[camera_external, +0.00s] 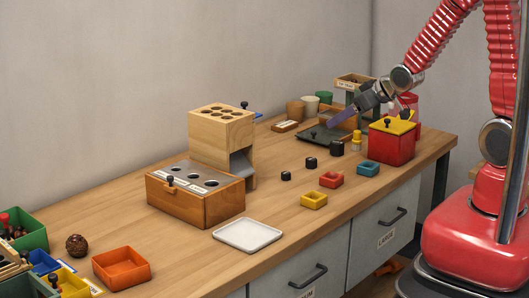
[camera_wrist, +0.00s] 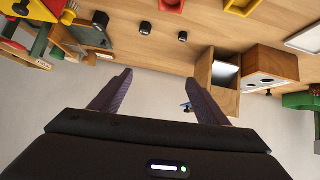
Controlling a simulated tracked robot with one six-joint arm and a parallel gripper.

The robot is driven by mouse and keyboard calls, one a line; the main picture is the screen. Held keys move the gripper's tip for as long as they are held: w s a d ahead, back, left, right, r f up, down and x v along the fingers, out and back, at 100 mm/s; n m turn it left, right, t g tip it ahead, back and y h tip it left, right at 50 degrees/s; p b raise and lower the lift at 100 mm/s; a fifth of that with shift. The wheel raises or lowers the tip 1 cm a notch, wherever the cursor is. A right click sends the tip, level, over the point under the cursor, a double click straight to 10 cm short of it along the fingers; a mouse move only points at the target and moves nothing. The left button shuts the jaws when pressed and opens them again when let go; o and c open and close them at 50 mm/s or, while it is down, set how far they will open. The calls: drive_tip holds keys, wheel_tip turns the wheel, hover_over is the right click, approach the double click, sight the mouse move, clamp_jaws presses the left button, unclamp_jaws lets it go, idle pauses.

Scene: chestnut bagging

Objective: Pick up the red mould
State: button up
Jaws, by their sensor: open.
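The red mould (camera_external: 331,180) is a small square open tray lying on the wooden table, between a yellow mould (camera_external: 314,200) and a blue mould (camera_external: 368,169). In the wrist view the red mould (camera_wrist: 172,5) is cut off by the top edge. My gripper (camera_external: 335,122) is in the air over the back right of the table, behind and above the red mould and apart from it. In the wrist view my gripper (camera_wrist: 158,80) has its two purple fingers spread wide with nothing between them.
Several black knobs or weights (camera_external: 311,162) stand behind the moulds. A red box with a yellow lid (camera_external: 391,144) stands at right. A wooden block dispenser (camera_external: 221,135), a drawer box (camera_external: 195,205) and a white tray (camera_external: 247,242) lie left. An orange tray (camera_external: 121,280) is at front left.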

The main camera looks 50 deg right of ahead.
drive_tip(key=w+f+t, duration=0.1)
drive_tip(key=f, duration=0.2)
drive_tip(key=w+f, duration=0.1)
drive_tip(key=f, duration=0.3)
drive_tip(key=w+f+t, duration=0.1)
drive_tip(key=f, duration=0.3)
drive_tip(key=shift+w+d+f+t+y, duration=0.1)
drive_tip(key=shift+w+d+t+y, duration=0.05)
drive_tip(key=shift+d+t+y, duration=0.2)
drive_tip(key=t, duration=0.1)
hover_over(340, 179)
wheel_tip(340, 179, down, 4)
drive_tip(key=shift+w+a+f, duration=0.1)
drive_tip(key=shift+a, duration=0.05)
drive_tip(key=shift+t, duration=0.85)
drive_tip(key=s+f, duration=0.3)
drive_tip(key=shift+s+f, duration=0.55)
drive_tip(key=shift+s, duration=0.35)
drive_tip(key=shift+w+f, duration=0.2)
drive_tip(key=shift+w, duration=1.05)
